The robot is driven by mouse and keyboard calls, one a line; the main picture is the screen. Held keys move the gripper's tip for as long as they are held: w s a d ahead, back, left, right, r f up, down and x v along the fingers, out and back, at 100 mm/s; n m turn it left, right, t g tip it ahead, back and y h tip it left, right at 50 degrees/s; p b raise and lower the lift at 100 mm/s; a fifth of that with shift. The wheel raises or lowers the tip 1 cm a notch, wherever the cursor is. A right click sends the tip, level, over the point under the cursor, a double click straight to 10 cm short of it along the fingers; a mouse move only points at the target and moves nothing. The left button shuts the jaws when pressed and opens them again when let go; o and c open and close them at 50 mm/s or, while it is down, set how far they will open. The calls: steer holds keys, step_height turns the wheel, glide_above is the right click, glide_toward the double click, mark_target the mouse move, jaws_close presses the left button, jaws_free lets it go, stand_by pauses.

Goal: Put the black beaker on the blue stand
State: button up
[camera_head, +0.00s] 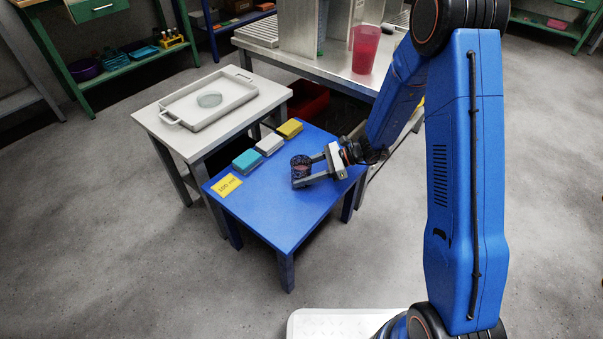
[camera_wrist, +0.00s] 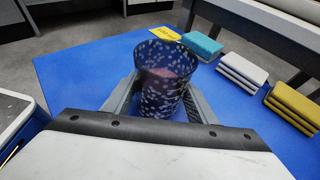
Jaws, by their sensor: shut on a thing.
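The black beaker (camera_head: 300,168) is a dark, speckled, see-through cup. It is upright at the blue stand (camera_head: 285,212), over its right part in the head view. My gripper (camera_head: 311,171) comes from the right and is shut on the beaker, one finger on each side. In the wrist view the beaker (camera_wrist: 166,82) stands between the fingers of my gripper (camera_wrist: 163,98), with something reddish-brown showing in it. The blue stand (camera_wrist: 75,72) spreads around and below it. I cannot tell whether the beaker's base touches the stand.
Teal (camera_head: 246,160), white (camera_head: 270,145) and yellow (camera_head: 289,129) blocks line the stand's far edge, near a yellow label (camera_head: 227,186). A white table with a tray (camera_head: 172,107) stands left. A metal bench with a red cup (camera_head: 365,50) stands behind. The stand's front is clear.

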steer(key=o, duration=1.2)
steer(key=shift+r, duration=0.15)
steer(key=v, duration=1.2)
